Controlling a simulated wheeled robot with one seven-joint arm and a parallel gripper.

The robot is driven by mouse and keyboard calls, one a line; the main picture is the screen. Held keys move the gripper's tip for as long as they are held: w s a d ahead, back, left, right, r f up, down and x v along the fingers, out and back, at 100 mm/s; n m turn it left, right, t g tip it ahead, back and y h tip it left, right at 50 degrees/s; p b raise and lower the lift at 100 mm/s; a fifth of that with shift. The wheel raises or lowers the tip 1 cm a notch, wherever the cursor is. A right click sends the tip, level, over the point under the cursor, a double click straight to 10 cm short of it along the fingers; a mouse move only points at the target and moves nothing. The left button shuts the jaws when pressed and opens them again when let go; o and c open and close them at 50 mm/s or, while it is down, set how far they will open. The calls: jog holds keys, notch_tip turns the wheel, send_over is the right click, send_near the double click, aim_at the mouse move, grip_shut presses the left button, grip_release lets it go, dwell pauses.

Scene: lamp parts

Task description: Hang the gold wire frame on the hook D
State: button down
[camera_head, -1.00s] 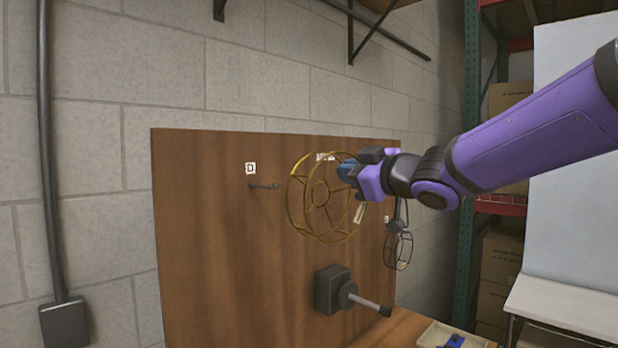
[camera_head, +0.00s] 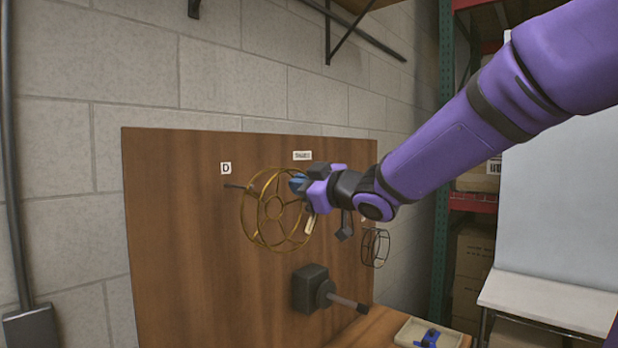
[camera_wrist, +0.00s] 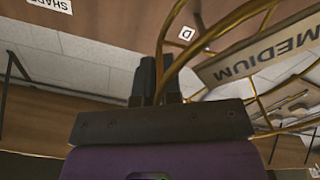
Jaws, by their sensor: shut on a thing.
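The gold wire frame (camera_head: 272,209) is a round cage with two rings and spokes. My gripper (camera_head: 300,184) is shut on its right side and holds it up in front of the brown board. In the wrist view the frame's gold wire (camera_wrist: 172,62) passes at the fingers (camera_wrist: 158,80), and a tag reading MEDIUM (camera_wrist: 268,54) hangs at the right. Hook D (camera_head: 234,187) is a thin dark peg below the D label (camera_head: 226,168). The frame's left edge is close to the peg in the head view; I cannot tell whether they touch.
The wooden board (camera_head: 170,260) stands by a block wall. A dark block with a rod (camera_head: 318,290) projects from it below the frame. A smaller dark wire frame (camera_head: 375,247) hangs at the right. A tray with a blue item (camera_head: 428,335) lies at lower right.

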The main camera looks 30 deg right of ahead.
jog(key=w+a+f, duration=0.1)
jog(key=w+a, duration=0.1)
jog(key=w, duration=0.3)
jog(key=w+a+f, duration=0.2)
jog(key=w, duration=0.4)
jog(key=shift+w+a+f, duration=0.2)
jog(key=shift+a+f, duration=0.05)
jog(key=shift+a, duration=0.15)
dwell(1.1)
jog(key=shift+f, duration=0.1)
dwell(0.5)
jog(key=c, duration=1.2)
grip_release()
